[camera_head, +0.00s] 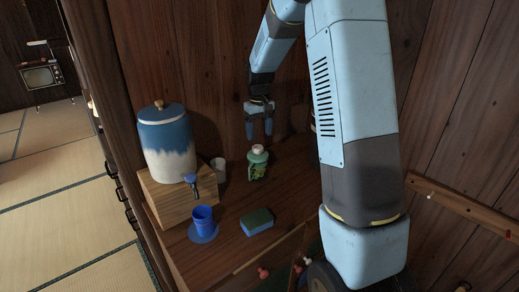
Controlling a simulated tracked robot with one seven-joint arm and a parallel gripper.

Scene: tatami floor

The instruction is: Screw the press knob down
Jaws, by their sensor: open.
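My gripper (259,130) hangs with its fingers pointing down, spread apart and empty. In the picture it is just above a green bottle (258,165) with a pale cap; I cannot tell how far apart they are in depth. I cannot clearly make out the press or its knob. A dark object shows only in part behind the right side of my arm, near the back wall. Small red knobs (264,272) show at the front below the wooden top; I cannot tell what they belong to.
The wooden counter (285,180) holds a blue-and-white dispenser (166,145) on a wooden block (166,198), a white cup (218,167), a blue cup (203,219) on a blue coaster, and a sponge (257,221). Wooden walls stand behind and right.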

